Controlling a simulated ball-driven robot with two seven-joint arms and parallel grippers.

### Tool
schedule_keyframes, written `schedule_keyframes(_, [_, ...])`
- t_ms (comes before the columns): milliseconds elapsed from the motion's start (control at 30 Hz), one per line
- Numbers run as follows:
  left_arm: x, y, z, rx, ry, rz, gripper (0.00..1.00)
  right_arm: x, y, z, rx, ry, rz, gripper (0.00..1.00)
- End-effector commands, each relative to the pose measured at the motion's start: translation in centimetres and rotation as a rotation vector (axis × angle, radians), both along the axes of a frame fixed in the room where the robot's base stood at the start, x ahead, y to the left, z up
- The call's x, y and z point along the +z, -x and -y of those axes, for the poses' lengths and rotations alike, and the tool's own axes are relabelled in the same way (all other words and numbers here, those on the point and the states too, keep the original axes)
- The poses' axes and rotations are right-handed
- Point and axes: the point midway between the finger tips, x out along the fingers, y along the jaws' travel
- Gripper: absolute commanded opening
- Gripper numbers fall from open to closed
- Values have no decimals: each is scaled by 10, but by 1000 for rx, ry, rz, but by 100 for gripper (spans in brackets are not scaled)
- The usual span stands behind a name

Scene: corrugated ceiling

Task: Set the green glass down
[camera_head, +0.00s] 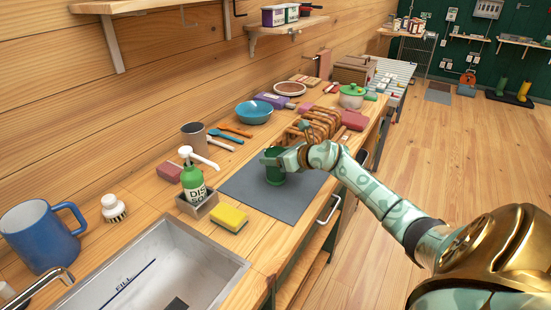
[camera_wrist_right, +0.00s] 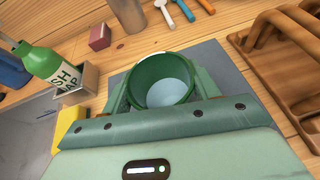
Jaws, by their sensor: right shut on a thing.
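The green glass (camera_head: 274,173) is upright over the grey mat (camera_head: 250,192) on the wooden counter. I cannot tell whether its base touches the mat. My right gripper (camera_head: 277,158) comes in from the right and is shut on the glass, one finger on each side. In the right wrist view the glass (camera_wrist_right: 150,72) shows its open rim, with a pale blue-grey inside bottom, between the fingers of the gripper (camera_wrist_right: 163,95). The gripper hides part of the glass. My left gripper is not in view.
A soap bottle (camera_head: 193,180) in a grey holder and a yellow sponge (camera_head: 229,218) stand left of the mat. A metal sink (camera_head: 205,264) is at the front left. A wooden rack (camera_head: 315,125) stands behind the gripper. Bare mat shows around the glass.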

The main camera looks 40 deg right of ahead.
Motion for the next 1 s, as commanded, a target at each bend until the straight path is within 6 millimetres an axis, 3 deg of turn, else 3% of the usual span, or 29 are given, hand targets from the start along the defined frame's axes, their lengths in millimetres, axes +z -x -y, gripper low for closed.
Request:
schedule_keyframes(267, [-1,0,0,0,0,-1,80,-1,0,0,-1,1,1,13])
schedule_keyframes(300, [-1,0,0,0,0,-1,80,-2,0,0,0,1,0,66])
schedule_keyframes(367, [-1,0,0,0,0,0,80,-1,0,0,0,1,0,82])
schedule_keyframes(700, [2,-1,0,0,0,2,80,4,0,0,0,0,2,82])
schedule_keyframes(867, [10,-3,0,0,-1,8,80,13,23,5,-1,4,-1,82])
schedule_keyframes(1000, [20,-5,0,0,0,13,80,25,54,9,0,4,-2,82])
